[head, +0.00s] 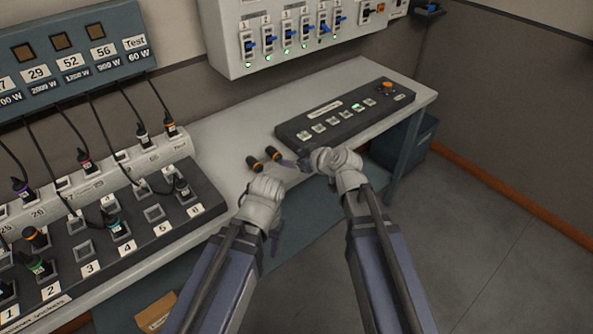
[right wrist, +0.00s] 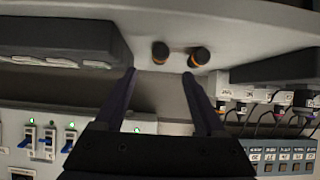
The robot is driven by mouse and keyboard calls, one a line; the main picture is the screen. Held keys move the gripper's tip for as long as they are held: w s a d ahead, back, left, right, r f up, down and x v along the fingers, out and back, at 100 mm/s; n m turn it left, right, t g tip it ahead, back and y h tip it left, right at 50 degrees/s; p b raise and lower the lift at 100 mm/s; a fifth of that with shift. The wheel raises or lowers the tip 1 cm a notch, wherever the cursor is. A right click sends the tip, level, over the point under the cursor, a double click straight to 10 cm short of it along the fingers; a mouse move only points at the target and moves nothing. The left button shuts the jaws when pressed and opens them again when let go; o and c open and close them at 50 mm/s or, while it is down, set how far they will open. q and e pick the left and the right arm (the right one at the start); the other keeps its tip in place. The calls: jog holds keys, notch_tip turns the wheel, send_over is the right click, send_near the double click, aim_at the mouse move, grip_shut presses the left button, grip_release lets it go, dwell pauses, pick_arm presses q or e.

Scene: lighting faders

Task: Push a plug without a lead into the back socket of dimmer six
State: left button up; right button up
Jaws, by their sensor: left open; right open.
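The dimmer socket panel (head: 135,240) is at left. A leaded plug (head: 182,187) stands near number 6; the sockets behind it are hard to make out.
A black fader desk (head: 345,118) lies right of the plugs. A white switch box (head: 232,58) hangs on the wall. Leads hang from the blue lamp panel (head: 75,62) to plugs at left. The bench between socket panel and loose plugs is clear.

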aim_at(279, 156)
jog(key=shift+b+x, duration=2.2)
jog(key=shift+x, duration=1.75)
jog(key=shift+w+a+f, duration=0.3)
jog(key=shift+w+f, duration=0.05)
jog(key=shift+w, duration=0.05)
jog(key=shift+c, duration=0.3)
grip_shut()
jog(key=shift+r+p, duration=2.25)
jog(key=shift+r, duration=0.25)
jog(key=shift+r, duration=0.1)
